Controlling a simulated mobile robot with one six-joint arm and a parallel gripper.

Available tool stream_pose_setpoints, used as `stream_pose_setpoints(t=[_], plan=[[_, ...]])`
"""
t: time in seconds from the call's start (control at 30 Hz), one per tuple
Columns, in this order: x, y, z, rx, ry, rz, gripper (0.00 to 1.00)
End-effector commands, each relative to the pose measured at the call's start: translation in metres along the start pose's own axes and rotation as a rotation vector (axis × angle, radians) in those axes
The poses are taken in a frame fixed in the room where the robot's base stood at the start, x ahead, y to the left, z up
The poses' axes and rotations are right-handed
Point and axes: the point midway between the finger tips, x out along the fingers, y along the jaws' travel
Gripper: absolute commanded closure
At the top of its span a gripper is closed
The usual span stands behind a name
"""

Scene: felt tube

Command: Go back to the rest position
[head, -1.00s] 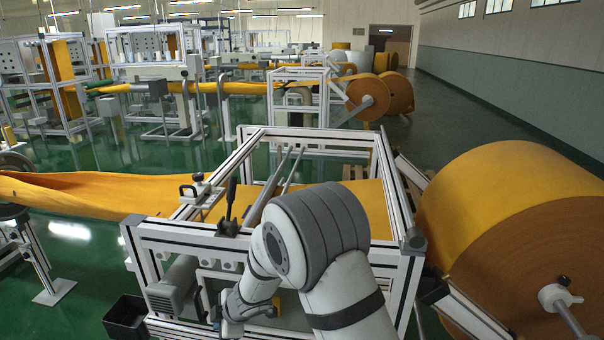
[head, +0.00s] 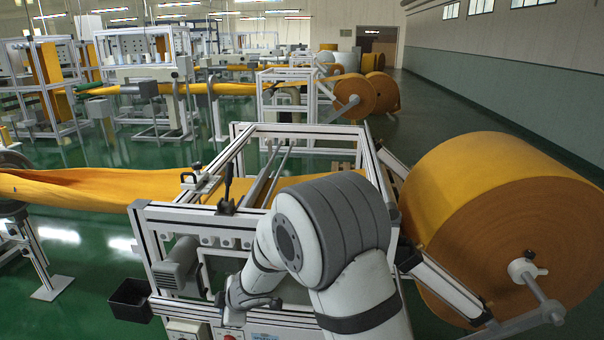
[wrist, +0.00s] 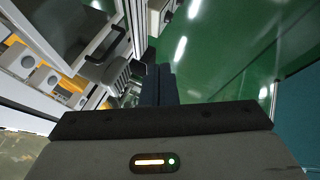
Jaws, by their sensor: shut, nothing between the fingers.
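My gripper (wrist: 158,72) shows in the wrist view as two dark fingers side by side, shut with nothing between them. The green floor and the grey-white machine parts lie beyond the fingertips. In the head view my arm stands folded in front of the machine frame (head: 310,129), its wrist hanging low by the frame's front. The fingertips cannot be made out there.
A large orange felt roll (head: 480,190) stands close to the right of my arm. An orange felt web (head: 80,186) runs in from the left. A motor (head: 180,265) and a black bin (head: 130,300) sit at the front left. Green floor (head: 85,245) is open at left.

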Motion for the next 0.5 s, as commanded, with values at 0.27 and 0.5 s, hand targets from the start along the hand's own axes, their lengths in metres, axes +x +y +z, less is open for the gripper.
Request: stream_pose_setpoints(t=[0.27,0.5], plan=[[-0.067,0.044,0.043,0.187,-0.127,0.150,1.00],[-0.178,0.063,0.113,0.510,-0.314,0.317,1.00]])
